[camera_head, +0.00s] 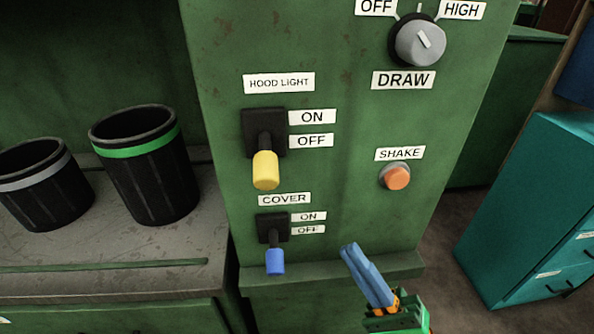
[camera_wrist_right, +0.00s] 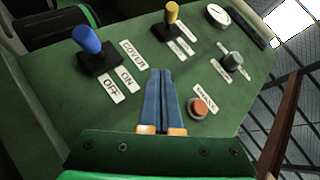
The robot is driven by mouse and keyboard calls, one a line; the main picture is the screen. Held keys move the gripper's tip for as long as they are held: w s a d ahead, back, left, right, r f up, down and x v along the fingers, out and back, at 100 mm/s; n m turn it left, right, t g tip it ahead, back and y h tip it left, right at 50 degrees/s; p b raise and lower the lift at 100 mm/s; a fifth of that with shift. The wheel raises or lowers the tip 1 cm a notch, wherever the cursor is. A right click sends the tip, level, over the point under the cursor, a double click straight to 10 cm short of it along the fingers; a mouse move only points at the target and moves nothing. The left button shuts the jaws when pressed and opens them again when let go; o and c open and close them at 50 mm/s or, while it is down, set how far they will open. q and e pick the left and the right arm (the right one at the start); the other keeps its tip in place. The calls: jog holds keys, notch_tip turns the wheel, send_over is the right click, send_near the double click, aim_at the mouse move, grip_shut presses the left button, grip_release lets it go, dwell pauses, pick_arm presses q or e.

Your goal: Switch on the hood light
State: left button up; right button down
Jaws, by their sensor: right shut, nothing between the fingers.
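The hood light switch is a black plate (camera_head: 250,121) with a yellow-tipped lever (camera_head: 265,170) under the HOOD LIGHT label (camera_head: 279,83). The lever points down, on the OFF side. The yellow tip also shows at the top of the right wrist view (camera_wrist_right: 172,12). My right gripper (camera_head: 349,248) is shut and empty, its blue fingers together, below and to the right of the yellow lever and apart from it. Its fingers also show in the right wrist view (camera_wrist_right: 161,73). My left gripper is not in view.
The blue cover lever (camera_head: 275,262) is below the yellow one, left of my right gripper. An orange SHAKE button (camera_head: 397,177) and a grey DRAW knob (camera_head: 421,41) are on the right of the green panel. Black bins (camera_head: 150,175) stand on the left bench.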

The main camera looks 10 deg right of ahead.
pick_arm(q)
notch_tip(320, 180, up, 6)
jog(key=p, duration=0.6)
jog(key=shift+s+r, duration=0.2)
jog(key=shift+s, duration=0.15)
pick_arm(e)
send_near(266, 157)
jog(key=shift+y, duration=0.4)
jog(key=shift+w+a+r, duration=0.3)
jog(key=shift+w+a, duration=0.05)
jog(key=shift+w, duration=0.35)
jog(key=shift+w+a+r, duration=0.3)
jog(key=shift+w+a, duration=0.05)
jog(key=shift+w, duration=0.4)
jog(key=shift+w+a+r, duration=0.3)
jog(key=shift+w+a, duration=0.05)
jog(key=shift+w, duration=0.35)
pick_arm(q)
jog(key=shift+p, duration=0.3)
